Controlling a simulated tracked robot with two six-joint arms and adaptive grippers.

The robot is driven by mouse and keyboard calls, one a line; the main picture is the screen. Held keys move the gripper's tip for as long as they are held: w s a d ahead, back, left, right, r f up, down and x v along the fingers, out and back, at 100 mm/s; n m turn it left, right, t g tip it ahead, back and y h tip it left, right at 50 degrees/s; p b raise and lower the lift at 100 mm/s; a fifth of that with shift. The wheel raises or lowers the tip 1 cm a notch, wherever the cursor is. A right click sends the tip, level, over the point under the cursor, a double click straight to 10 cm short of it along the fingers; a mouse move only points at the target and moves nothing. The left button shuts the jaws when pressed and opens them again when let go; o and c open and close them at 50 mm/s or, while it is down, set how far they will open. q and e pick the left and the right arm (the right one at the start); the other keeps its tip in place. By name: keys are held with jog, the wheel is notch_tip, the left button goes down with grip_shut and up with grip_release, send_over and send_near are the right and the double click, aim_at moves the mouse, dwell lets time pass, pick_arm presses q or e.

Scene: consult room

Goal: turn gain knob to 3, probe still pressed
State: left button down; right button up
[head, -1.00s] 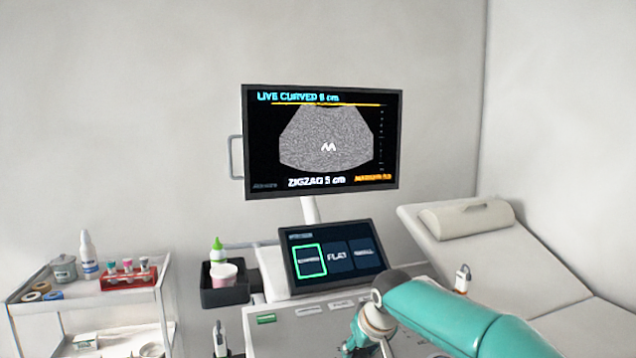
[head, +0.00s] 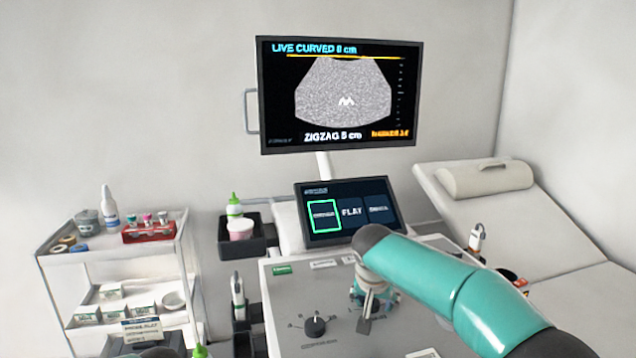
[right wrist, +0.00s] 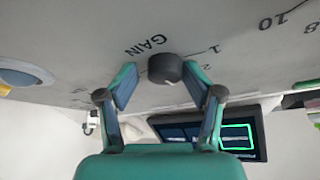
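The gain knob (right wrist: 166,69) is a dark round knob beside the printed word GAIN in the right wrist view. My right gripper (right wrist: 165,82) is open, its fingers either side of the knob and apart from it. In the head view my right gripper (head: 366,312) points down over the console, and I cannot make out the gain knob there. The monitor (head: 340,150) reads live curved and zigzag 5 cm with a grainy fan picture; its orange text is too small to read surely. My left gripper and a pressed probe are not in view.
Another black knob (head: 315,326) with a dial is on the console (head: 285,300), left of my right gripper. A touch screen (head: 350,233) stands behind. White probes hang at the left (head: 238,288) and right (head: 477,237). A trolley (head: 110,260) stands left, a couch (head: 580,270) right.

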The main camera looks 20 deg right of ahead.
jog(key=shift+s+a+f, duration=0.15)
jog(key=shift+a+f, duration=0.1)
jog(key=shift+a, duration=0.05)
jog(key=shift+d+r, duration=0.1)
jog(key=shift+r, duration=1.15)
jog(key=n, duration=0.1)
jog(key=n+y, duration=0.1)
jog(key=n, duration=0.1)
jog(key=shift+d+n+t+y, duration=0.1)
jog(key=shift+n+t+y, duration=0.2)
jog(key=shift+n+y, duration=0.7)
jog(key=shift+n, duration=0.7)
jog(key=shift+r, duration=0.1)
notch_tip(320, 180, up, 8)
dwell(0.6)
